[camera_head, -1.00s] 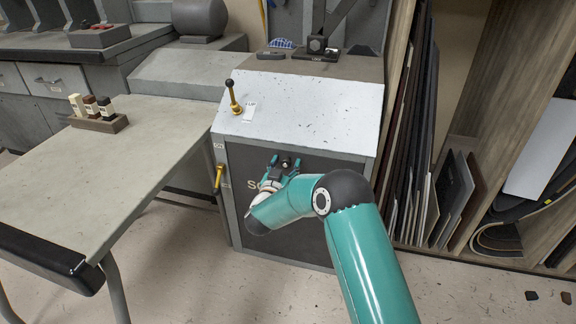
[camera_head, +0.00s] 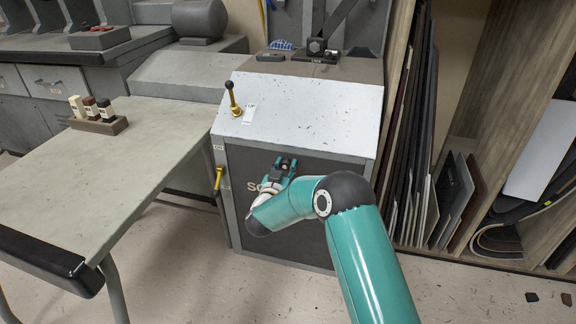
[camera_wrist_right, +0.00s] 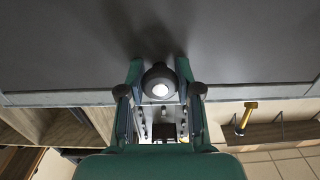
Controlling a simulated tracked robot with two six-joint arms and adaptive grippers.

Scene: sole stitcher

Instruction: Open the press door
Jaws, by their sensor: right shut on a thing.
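The press (camera_head: 310,100) is a grey cabinet with a sloped white top. Its dark front door (camera_head: 245,162) sits flush with the frame and looks closed. Part of the door's lettering shows behind my arm. My right gripper (camera_head: 285,163) is in front of the upper part of the door, its fingers shut around the round door knob (camera_wrist_right: 160,80). In the right wrist view the knob is between the two fingers of the gripper (camera_wrist_right: 160,70), against the dark door. My left gripper is not in view.
A yellow lever (camera_head: 218,180) is on the press's left side, and another lever (camera_head: 234,98) stands on its top. Upright sheets (camera_head: 405,150) stand close on the right. Open floor lies in front.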

